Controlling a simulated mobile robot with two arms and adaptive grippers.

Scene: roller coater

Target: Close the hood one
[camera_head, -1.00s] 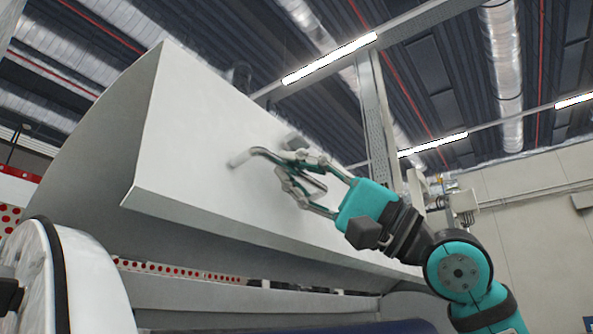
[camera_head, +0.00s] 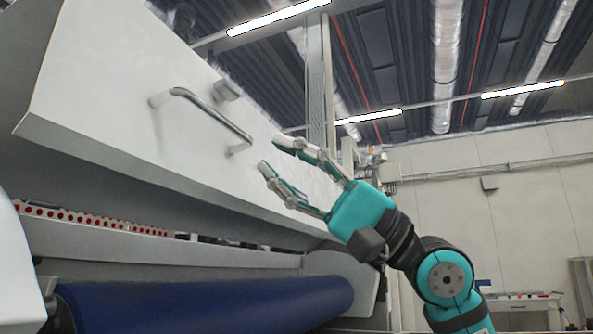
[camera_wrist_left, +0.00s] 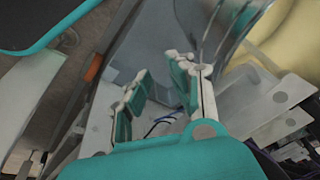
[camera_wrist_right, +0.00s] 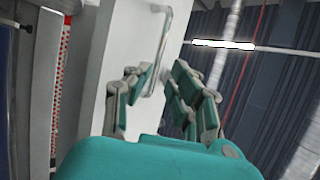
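The hood (camera_head: 110,95) is a large white panel that stands raised over the roller machine, with an open gap beneath its lower edge. Its metal bar handle (camera_head: 212,115) is on the front face; the handle also shows in the right wrist view (camera_wrist_right: 163,55). My right gripper (camera_head: 268,155) is open and empty, to the right of and a little below the handle, apart from it. In the right wrist view the handle lies beyond the open fingers. My left gripper (camera_wrist_left: 158,80) is open and empty in the left wrist view; it is out of the head view.
A dark blue roller (camera_head: 210,303) lies below the hood. A red-dotted strip (camera_head: 90,220) runs inside the gap. A small grey block (camera_head: 227,90) sits beside the handle. A table (camera_head: 525,302) stands far right by the wall.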

